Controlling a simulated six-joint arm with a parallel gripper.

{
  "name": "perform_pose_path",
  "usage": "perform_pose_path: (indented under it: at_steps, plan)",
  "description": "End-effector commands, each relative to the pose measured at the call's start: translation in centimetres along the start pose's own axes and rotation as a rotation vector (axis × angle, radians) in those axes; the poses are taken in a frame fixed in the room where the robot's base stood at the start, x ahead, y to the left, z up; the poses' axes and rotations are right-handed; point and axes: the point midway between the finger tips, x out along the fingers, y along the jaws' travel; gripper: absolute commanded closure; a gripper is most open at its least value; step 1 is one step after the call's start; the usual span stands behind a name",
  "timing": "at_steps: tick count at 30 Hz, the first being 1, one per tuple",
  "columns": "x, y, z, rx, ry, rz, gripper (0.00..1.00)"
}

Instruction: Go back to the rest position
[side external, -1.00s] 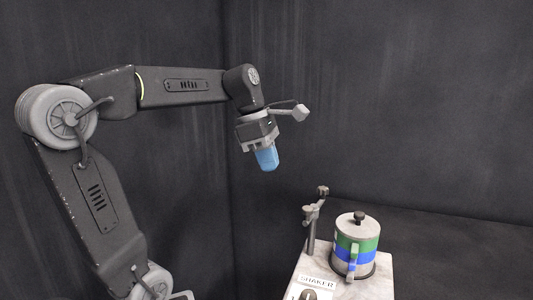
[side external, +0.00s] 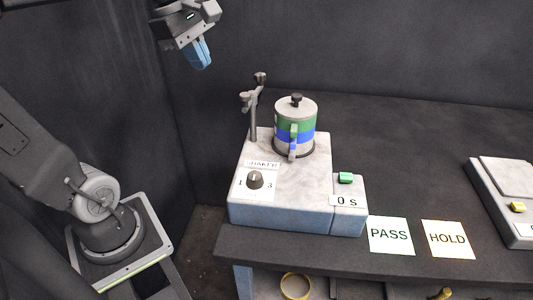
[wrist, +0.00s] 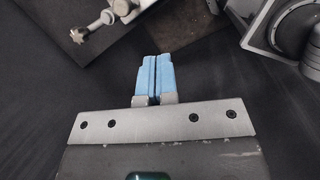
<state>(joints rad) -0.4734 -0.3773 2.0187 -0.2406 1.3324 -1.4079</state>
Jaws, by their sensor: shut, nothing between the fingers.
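My gripper (side external: 202,57) hangs high at the upper left of the side view, above and to the left of the shaker. Its blue fingers point down and are pressed together with nothing between them. In the wrist view the fingers (wrist: 153,78) also show shut side by side. The shaker (side external: 292,180) stands on the dark table, well below my gripper and apart from it. A grey stack with green and blue bands (side external: 295,124) and a knobbed lid stands upright on it.
A clamp post (side external: 253,108) rises beside the stack. A dial (side external: 255,180) and green button (side external: 345,178) are on the shaker. PASS (side external: 390,235) and HOLD (side external: 448,239) cards lie on the table. Another device (side external: 508,195) stands at the right edge. Space around my gripper is clear.

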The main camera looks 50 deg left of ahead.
Motion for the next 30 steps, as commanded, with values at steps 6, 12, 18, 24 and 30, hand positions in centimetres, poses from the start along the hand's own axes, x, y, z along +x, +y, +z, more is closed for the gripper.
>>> perform_pose_path:
  at_steps: [6,12,18,24,30]
  plan:
    - [3.3,-4.8,2.8,0.789,0.089,0.067,1.0]
    - [6.0,-8.7,4.0,1.463,0.187,0.113,1.0]
    - [7.6,-10.7,4.3,1.857,0.262,0.135,1.0]
    - [7.2,-10.0,3.8,1.867,0.267,0.139,1.0]
    - [4.3,-6.2,1.3,1.591,0.21,0.176,1.0]
